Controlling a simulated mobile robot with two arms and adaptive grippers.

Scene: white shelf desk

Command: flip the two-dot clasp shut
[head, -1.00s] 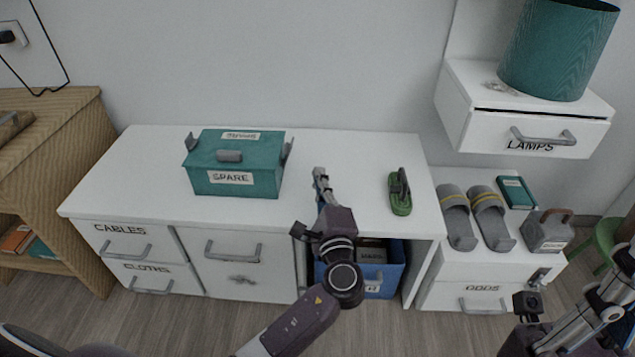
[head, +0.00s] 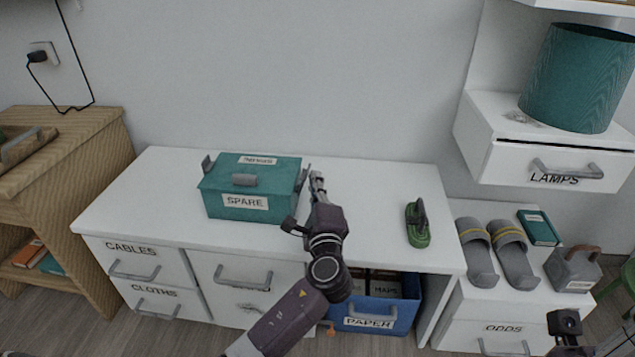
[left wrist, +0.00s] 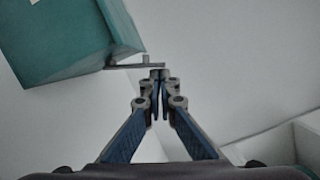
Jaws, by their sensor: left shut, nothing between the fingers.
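A teal box (head: 250,190) with a grey lid handle and a SPARE label stands on the white desk top. A grey clasp (head: 207,165) sticks up at its left end, and another clasp (head: 303,176) stands out from its right end. I cannot make out dots on either. My left gripper (head: 316,178) is shut and empty just right of the right clasp. In the left wrist view the shut fingertips (left wrist: 157,74) are at the outer end of that clasp (left wrist: 135,66), touching or very close. My right gripper's fingers are out of view; part of my right arm shows at bottom right.
A green-based object (head: 417,225) stands on the desk to the right, with clear surface between. A blue PAPER bin (head: 375,318) sits below. Grey slippers (head: 515,255), a teal book (head: 538,228) and a grey handled block (head: 573,268) are on the lower right cabinet.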

